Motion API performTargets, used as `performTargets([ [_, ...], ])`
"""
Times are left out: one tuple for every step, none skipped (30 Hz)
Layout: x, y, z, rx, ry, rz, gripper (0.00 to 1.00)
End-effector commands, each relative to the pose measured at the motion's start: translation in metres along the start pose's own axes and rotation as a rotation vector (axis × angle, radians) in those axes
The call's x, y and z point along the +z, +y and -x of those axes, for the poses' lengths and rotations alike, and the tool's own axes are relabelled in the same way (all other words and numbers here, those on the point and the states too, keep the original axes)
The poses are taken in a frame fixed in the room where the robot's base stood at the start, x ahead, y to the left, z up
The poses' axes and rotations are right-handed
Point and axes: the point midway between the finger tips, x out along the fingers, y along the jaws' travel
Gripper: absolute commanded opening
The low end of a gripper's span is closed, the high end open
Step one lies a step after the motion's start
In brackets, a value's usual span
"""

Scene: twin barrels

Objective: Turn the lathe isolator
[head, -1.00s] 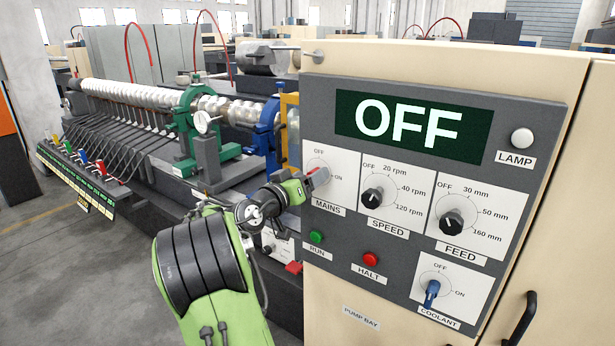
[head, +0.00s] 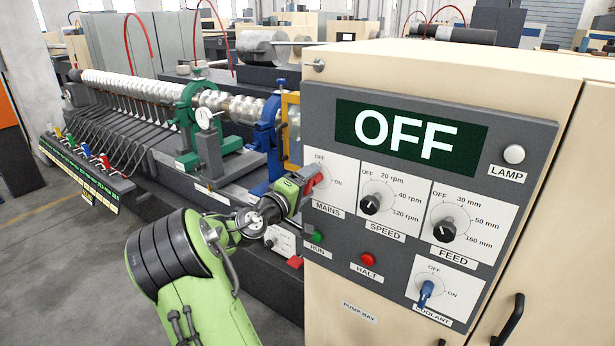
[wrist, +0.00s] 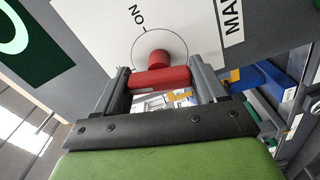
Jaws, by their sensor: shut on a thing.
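The MAINS switch is the isolator on the grey control panel. Its red handle (head: 314,182) is largely covered by my gripper (head: 306,180) in the head view. In the wrist view the red crossbar (wrist: 160,78) lies between my two grey fingers, with a round red stem (wrist: 158,59) behind it at the panel. My gripper (wrist: 163,86) is shut on this handle. The ON mark (wrist: 138,16) shows upside down above the stem; the OFF mark shows only in the head view (head: 319,157). The panel display (head: 405,136) reads OFF.
SPEED (head: 371,203) and FEED (head: 443,228) knobs sit to the right. A green RUN button (head: 317,236), a red HALT button (head: 368,258) and a blue COOLANT handle (head: 426,292) are lower. The lathe bed with green and blue supports stands left of the cabinet.

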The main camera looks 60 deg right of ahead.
Motion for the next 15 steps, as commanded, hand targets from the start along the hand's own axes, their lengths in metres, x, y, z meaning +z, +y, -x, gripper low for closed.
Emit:
performTargets([
  [-0.0016, 0.0023, 0.0003, -0.001, 0.002, 0.035, 0.4],
  [-0.0016, 0.0021, 0.0003, -0.001, 0.002, 0.057, 0.4],
  [-0.0015, 0.002, 0.0003, -0.001, 0.002, 0.083, 0.4],
  [-0.0013, 0.002, 0.0003, -0.001, 0.001, 0.102, 0.4],
  [-0.0012, 0.0018, 0.0002, -0.001, 0.001, 0.12, 0.4],
  [-0.001, 0.0015, 0.0002, -0.001, 0.001, 0.142, 0.4],
  [-0.0009, 0.0013, 0.0002, -0.001, 0.001, 0.158, 0.4],
  [-0.0009, 0.0011, 0.0003, -0.001, 0.001, 0.172, 0.4],
  [-0.0009, 0.0009, 0.0003, -0.001, 0.001, 0.188, 0.4],
  [-0.001, 0.0007, 0.0004, -0.001, 0.001, 0.2, 0.4],
  [-0.001, 0.0005, 0.0004, -0.001, 0.001, 0.21, 0.4],
  [-0.001, 0.0002, 0.0004, -0.001, 0.002, 0.222, 0.4],
  [-0.001, -0.0001, 0.0004, -0.001, 0.002, 0.23, 0.4],
  [-0.001, -0.0002, 0.0004, -0.001, 0.002, 0.237, 0.4],
  [-0.001, -0.0005, 0.0003, -0.001, 0.002, 0.245, 0.4],
])
